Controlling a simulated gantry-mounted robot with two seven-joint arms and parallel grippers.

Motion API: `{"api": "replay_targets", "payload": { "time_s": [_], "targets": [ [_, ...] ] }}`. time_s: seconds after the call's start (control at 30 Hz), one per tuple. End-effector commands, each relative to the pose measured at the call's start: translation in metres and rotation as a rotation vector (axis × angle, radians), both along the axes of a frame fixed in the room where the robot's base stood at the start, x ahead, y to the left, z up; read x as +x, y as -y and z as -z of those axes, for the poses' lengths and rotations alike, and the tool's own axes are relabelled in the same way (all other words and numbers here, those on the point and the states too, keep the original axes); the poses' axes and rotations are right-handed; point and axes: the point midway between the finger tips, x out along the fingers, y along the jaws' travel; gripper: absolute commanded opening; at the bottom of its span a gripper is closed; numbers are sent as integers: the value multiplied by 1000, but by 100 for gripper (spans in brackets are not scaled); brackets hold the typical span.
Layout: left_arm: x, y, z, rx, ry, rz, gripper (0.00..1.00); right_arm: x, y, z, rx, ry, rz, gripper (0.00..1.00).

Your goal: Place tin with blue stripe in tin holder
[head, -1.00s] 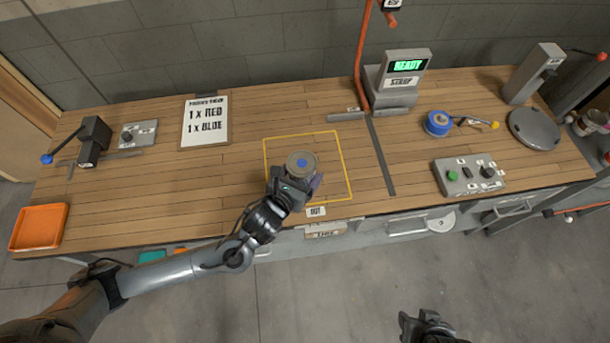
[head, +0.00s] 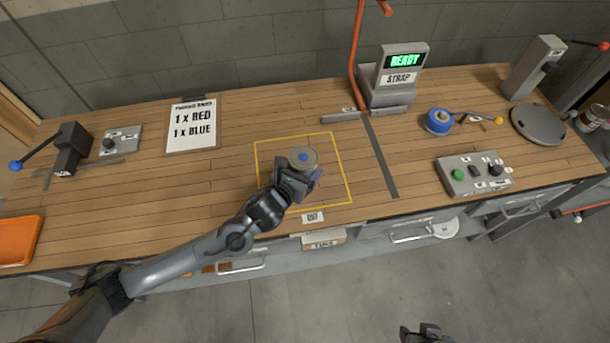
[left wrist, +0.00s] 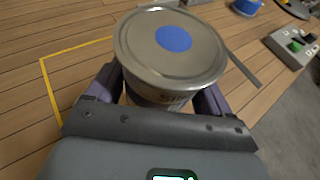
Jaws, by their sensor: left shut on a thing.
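A metal tin (head: 303,158) with a blue dot on its lid is over the yellow-outlined square on the bench. My left gripper (head: 300,176) is shut around its side. The left wrist view shows the tin (left wrist: 172,50) upright between the two dark fingers, lid up; any stripe on its side is hidden. I cannot tell whether its base touches the bench. No thing in view is clearly identifiable as the tin holder. My right gripper (head: 425,333) is partly in view at the bottom edge, away from the bench; its fingers are not clear.
At the back stands a machine (head: 395,80) reading READY and STRAP. To the right are a blue round device (head: 438,121), a button box (head: 472,175) and a grey disc (head: 540,123). An orange tray (head: 18,240) is at left.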

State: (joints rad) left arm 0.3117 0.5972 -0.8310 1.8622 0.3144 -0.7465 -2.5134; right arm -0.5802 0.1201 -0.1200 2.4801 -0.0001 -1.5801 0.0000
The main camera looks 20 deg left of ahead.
Motion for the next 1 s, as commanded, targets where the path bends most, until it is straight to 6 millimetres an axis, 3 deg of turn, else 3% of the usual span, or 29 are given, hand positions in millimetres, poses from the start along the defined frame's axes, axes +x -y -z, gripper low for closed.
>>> {"api": "replay_targets", "payload": {
  "time_s": [0.2, 0.4, 0.73, 1.0],
  "targets": [
    [33, -18, 22, -1, 2, -3, 41, 0, 0, 2, -1, 1, -1, 43],
    [51, -28, 33, -2, 3, -1, 41, 0, 0, 4, -1, 1, -1, 43],
    [57, -31, 42, -3, 1, 0, 41, 0, 0, 5, -1, 1, -1, 43],
    [56, -31, 70, -4, 1, -1, 41, 0, 0, 9, -1, 1, -1, 43]
  ]
}}
